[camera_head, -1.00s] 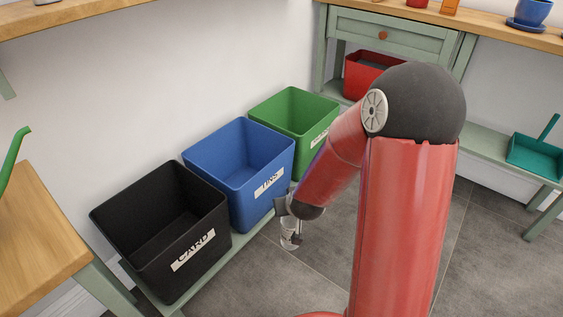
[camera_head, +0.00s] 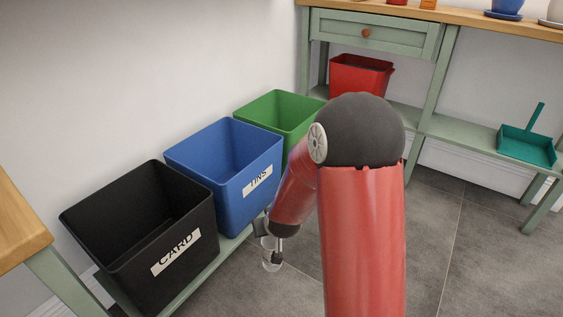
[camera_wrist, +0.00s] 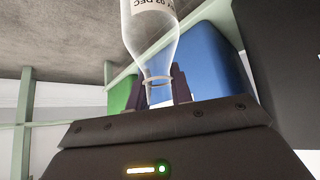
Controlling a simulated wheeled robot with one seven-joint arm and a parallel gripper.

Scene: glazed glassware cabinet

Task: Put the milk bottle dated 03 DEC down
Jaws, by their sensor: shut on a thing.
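A clear, empty-looking glass milk bottle (camera_wrist: 151,42) is held by its neck between the fingers of my gripper (camera_wrist: 156,90) in the wrist view. Its white label shows a date ending in DEC; the day digits are too small to read surely. In the head view the bottle (camera_head: 271,262) hangs below my gripper (camera_head: 272,238), over the grey floor beside the blue bin. My arm hides part of the area behind it. Whether the bottle touches anything below cannot be told.
A black CARD bin (camera_head: 150,240), a blue TINS bin (camera_head: 225,175) and a green bin (camera_head: 280,112) stand in a row on a low green shelf. A red bin (camera_head: 360,75) sits under the drawer table. A teal dustpan (camera_head: 527,147) lies right. Floor at right is clear.

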